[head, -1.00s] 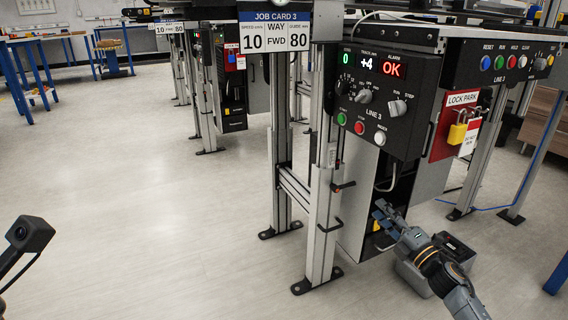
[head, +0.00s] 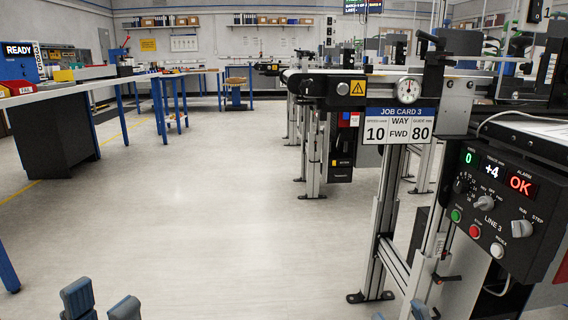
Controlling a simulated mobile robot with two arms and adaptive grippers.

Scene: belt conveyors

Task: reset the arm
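My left gripper (head: 101,305) shows at the bottom left of the head view. Its two blue-grey fingertips stand apart with bare floor between them, so it is open and empty. The rest of the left arm is below the picture. Of my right gripper, only small blue-grey bits (head: 420,310) seem to show at the bottom edge, by the foot of the line 3 conveyor. Its fingers are mostly cut off, and I cannot tell their opening.
The line 3 control box (head: 492,205) hangs at the right, reading 0, +4 and OK. Job card 3 (head: 400,126) and a dial gauge (head: 408,90) are on the conveyor. A workbench (head: 55,95) stands at the left. The floor (head: 215,215) between is clear.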

